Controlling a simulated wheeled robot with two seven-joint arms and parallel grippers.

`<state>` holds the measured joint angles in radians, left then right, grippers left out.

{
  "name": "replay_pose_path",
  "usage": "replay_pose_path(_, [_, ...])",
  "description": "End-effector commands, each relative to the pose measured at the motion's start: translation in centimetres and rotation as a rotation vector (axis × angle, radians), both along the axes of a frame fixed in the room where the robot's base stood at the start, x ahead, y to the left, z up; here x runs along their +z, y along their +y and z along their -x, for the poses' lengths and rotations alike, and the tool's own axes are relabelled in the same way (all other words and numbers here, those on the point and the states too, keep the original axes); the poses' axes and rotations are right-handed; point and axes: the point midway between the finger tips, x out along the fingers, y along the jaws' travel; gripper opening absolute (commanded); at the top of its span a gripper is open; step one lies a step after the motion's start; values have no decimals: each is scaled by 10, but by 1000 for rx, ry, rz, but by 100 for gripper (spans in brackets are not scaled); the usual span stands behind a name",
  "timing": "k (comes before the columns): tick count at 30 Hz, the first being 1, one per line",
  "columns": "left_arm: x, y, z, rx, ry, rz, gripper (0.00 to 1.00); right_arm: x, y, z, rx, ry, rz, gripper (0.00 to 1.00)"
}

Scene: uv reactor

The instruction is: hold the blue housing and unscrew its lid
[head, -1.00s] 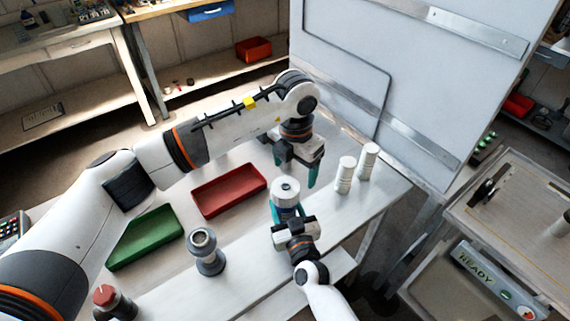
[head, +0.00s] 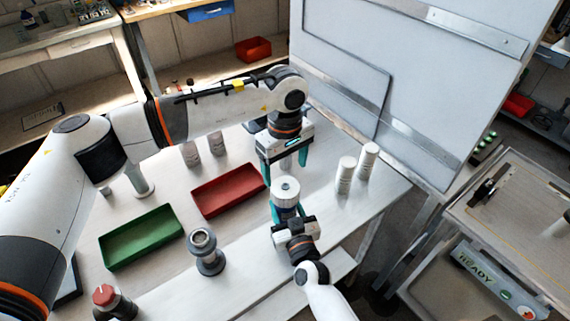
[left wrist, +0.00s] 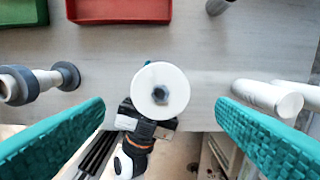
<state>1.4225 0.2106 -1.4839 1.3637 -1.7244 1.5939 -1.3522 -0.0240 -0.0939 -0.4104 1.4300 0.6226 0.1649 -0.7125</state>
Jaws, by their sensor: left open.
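The housing's round white lid (head: 285,189) with a dark hexagonal centre faces up in the head view. It also shows in the left wrist view (left wrist: 160,90). The blue housing (head: 287,211) stands upright beneath it, mostly hidden by the lid and my right gripper. My right gripper (head: 286,217) comes from the front, with its teal fingers closed around the housing's body. My left gripper (head: 285,174) points down just behind and above the lid, open and empty. In the left wrist view its teal fingers (left wrist: 161,112) are spread wide on either side of the lid, apart from it.
Two white cylinders (head: 345,175) stand right of the housing. A red tray (head: 228,207) and a green tray (head: 140,254) lie to the left. A grey flanged part (head: 206,252) stands at the front left. A large pale panel (head: 430,60) rises behind the table's right side.

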Motion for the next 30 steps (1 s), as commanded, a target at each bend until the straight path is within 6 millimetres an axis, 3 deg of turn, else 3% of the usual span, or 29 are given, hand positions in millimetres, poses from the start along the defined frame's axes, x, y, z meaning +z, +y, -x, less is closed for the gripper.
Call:
replay_pose_path(16, [-70,0,1,-17,4,-1,79,0,0,0,0,1,1,0])
replay_pose_path(29, [-80,0,0,-16,1,0,79,0,0,0,0,1,1,0])
replay_pose_path(30, [-80,0,0,-16,1,0,73,0,0,0,0,1,1,0])
